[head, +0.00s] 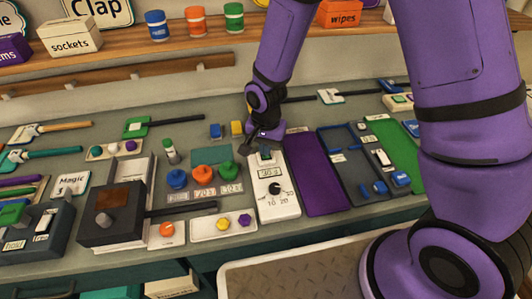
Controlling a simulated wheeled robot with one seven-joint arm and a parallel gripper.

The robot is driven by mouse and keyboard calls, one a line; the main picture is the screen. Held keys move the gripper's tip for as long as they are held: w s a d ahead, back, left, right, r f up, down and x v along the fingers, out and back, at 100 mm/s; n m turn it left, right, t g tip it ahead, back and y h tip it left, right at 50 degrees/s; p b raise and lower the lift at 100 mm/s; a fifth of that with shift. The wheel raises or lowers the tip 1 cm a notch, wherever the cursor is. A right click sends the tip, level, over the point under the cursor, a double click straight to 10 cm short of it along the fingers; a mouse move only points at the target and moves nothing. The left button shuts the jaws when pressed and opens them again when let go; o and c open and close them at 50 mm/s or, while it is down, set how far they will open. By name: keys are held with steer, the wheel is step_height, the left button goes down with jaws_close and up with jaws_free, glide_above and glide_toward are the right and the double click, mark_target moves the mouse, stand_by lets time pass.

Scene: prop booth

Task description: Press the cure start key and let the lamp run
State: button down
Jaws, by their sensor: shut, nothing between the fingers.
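A white upright-lying unit (275,204) sits on the grey-green bench, left of the purple mat. It has a small display, a black dial (274,188) with numbers around it, and a dark green key (265,154) at its far end. I cannot read a cure label, and no lamp is clearly recognisable. My gripper (256,144) points down at the far end of this unit, beside the green key. Its fingers are shut and empty. The picture is too small to tell whether they touch the key, and they partly cover that end.
A dark box with a lever (112,216) is further left. A purple mat (314,179) lies right, then a dark tray (350,168).

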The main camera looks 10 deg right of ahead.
steer(key=shift+f, duration=0.35)
steer(key=shift+r, duration=0.1)
stand_by(0.3)
steer(key=shift+r, duration=3.9)
